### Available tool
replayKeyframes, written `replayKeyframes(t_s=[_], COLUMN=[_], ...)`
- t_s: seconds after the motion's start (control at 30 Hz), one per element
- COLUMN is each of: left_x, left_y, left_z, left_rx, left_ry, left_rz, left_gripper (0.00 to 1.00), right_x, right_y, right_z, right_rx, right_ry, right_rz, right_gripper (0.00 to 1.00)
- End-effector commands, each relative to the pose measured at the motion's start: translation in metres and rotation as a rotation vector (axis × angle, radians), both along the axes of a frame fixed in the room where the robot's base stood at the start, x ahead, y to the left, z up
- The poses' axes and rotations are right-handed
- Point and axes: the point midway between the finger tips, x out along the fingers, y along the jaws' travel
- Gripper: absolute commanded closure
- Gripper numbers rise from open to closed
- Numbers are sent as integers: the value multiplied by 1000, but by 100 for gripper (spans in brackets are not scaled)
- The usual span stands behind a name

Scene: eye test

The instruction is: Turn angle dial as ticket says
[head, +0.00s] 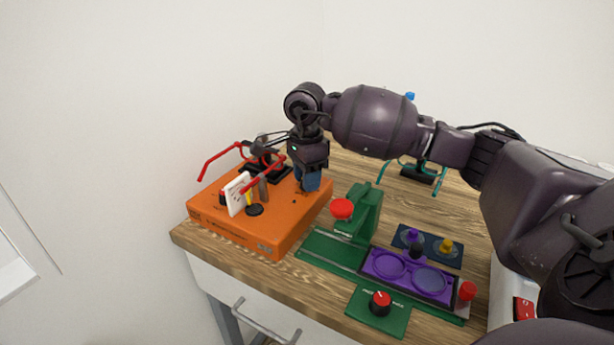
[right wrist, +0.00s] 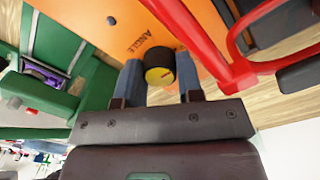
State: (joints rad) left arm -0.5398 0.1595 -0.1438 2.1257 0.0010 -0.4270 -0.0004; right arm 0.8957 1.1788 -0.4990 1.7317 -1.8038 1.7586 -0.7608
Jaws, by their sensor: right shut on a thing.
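An orange box (head: 235,229) sits at the left end of the wooden table; it also shows in the right wrist view (right wrist: 90,22) with the printed word ANGLE. The angle dial (right wrist: 160,76) is a dark round knob with a yellow face, beside that word. My right gripper (head: 311,188) points down at the box's right rear part. In the right wrist view, its two blue fingers (right wrist: 159,82) are shut on the dial, one on each side. In the head view the gripper hides the dial. A white ticket (head: 237,195) stands on the box; its writing is unreadable.
Teal spectacles (head: 438,177) stand behind.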

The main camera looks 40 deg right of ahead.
Motion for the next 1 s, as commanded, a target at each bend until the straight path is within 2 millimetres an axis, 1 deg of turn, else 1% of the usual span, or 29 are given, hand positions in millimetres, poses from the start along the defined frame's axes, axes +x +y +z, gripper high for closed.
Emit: replayKeyframes(t_s=[0.27,0.77,1.0], left_x=[3,11,8], left_y=[-2,-5,-3], left_z=[6,25,30], left_rx=[-7,-12,-8], left_ry=[-12,-43,-45], left_rz=[6,7,6], left_gripper=[17,17,17], right_x=[0,0,0], right_y=[-1,-1,-1], right_z=[2,4,3], right_rx=[-2,1,0], right_ry=[-1,-3,-2], right_rz=[-103,-520,-685], right_gripper=[90,90,90])
